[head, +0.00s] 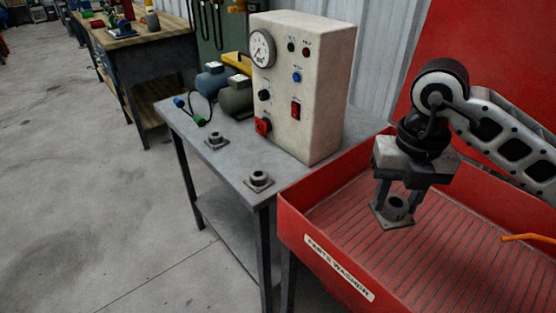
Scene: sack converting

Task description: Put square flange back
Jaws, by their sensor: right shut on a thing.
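My right gripper (396,198) points down over the red parts washer (345,262). It is shut on a grey square flange (388,219), which has a square base plate and a round bore in the middle. The held flange is over the washer's ribbed floor; I cannot tell whether it touches it. Two similar square flanges stand on the grey table to the left: one near the front corner (259,181) and one farther back (216,141). My left gripper is not in view.
A white control box (305,90) with a gauge and buttons stands on the grey table (240,160). An orange hose or rod (525,238) reaches into the washer at right.

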